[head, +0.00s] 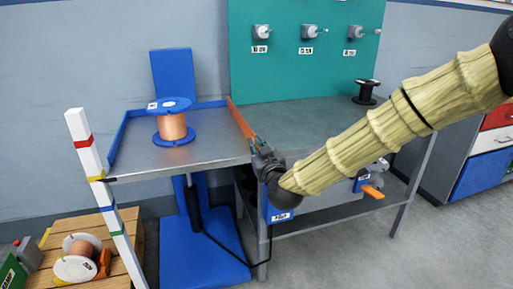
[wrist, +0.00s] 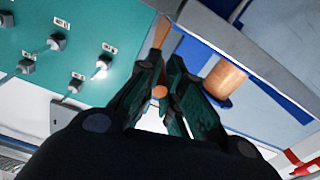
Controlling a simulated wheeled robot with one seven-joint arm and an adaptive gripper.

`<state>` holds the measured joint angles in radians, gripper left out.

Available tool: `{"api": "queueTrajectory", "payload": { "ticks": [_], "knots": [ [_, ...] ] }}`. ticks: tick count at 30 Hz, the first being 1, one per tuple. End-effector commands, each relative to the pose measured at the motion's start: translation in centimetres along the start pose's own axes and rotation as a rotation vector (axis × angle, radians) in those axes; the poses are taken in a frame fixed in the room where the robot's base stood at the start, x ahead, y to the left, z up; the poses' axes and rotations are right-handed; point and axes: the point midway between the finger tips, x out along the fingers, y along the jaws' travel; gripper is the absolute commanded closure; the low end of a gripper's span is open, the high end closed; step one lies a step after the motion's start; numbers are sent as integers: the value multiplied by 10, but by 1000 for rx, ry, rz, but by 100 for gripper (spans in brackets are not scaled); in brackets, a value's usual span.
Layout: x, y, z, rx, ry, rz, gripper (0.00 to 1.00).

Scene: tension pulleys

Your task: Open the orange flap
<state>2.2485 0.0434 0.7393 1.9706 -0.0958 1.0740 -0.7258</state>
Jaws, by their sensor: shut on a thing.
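The orange flap (head: 238,114) is a narrow strip standing up along the right edge of the lift platform, between the platform and the workbench. My gripper (head: 256,144) is at the flap's near end. In the wrist view my gripper's dark green fingers (wrist: 159,95) close around a small round orange end piece. The flap's orange strip (wrist: 162,32) runs away beyond the fingertips. The fingers hide part of the flap's near end.
A blue spool with copper wire (head: 172,122) stands on the metal lift platform (head: 205,153), left of the flap. The workbench (head: 300,120) right of it is mostly clear, with a black spool (head: 366,91) at the back. A striped post (head: 95,165) stands at front left.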

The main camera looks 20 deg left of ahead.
Motion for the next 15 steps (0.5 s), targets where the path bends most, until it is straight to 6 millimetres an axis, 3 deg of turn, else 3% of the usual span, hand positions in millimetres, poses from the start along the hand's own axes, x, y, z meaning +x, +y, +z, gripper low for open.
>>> {"api": "queueTrajectory", "payload": {
  "ticks": [8, 15],
  "knots": [
    [0, 5, -2, 81, 0, 1, 100],
    [0, 15, 0, 260, 0, 2, 100]
  ]
}}
